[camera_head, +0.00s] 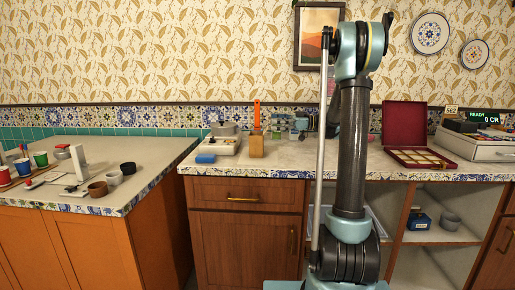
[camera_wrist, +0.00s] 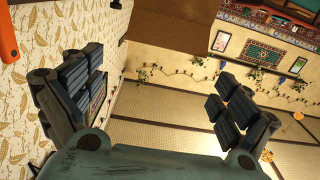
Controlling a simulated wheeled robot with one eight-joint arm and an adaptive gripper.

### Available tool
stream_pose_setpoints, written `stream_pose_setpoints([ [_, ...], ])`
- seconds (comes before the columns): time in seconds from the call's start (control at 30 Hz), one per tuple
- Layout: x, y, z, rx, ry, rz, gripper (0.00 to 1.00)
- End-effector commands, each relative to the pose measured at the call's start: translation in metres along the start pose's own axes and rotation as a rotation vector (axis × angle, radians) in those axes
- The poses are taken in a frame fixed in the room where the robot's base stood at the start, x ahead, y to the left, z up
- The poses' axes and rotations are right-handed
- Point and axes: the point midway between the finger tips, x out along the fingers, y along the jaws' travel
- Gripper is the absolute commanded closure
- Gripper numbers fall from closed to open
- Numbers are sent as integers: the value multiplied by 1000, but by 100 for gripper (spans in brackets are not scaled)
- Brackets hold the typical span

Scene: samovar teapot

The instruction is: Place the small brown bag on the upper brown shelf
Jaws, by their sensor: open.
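I cannot clearly make out a small brown bag. A small brown block-shaped thing (camera_head: 256,147) stands on the counter in the head view, below an upright orange handle (camera_head: 257,114); I cannot tell whether it is the bag. No upper brown shelf is certain in the head view. In the head view my arm hides part of the counter.
A blue sponge-like block (camera_head: 205,158) and a white appliance (camera_head: 221,145) stand left on the counter (camera_head: 280,168). An open red case (camera_head: 407,130) and a cash register (camera_head: 475,146) stand right. Cups (camera_head: 40,158) crowd the left counter. Cubbies below hold a blue box (camera_head: 419,221).

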Motion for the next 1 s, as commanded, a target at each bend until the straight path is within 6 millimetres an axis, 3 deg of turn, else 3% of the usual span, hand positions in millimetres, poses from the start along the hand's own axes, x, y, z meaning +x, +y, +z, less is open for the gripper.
stream_pose_setpoints([
  [0.37, 0, 0, 66, 2, -1, 1, 4],
  [0.5, 20, -1, 62, 2, -2, -1, 4],
  [0.83, 38, -1, 62, 3, -2, -1, 4],
  [1.0, 61, -1, 62, 3, -2, -2, 4],
])
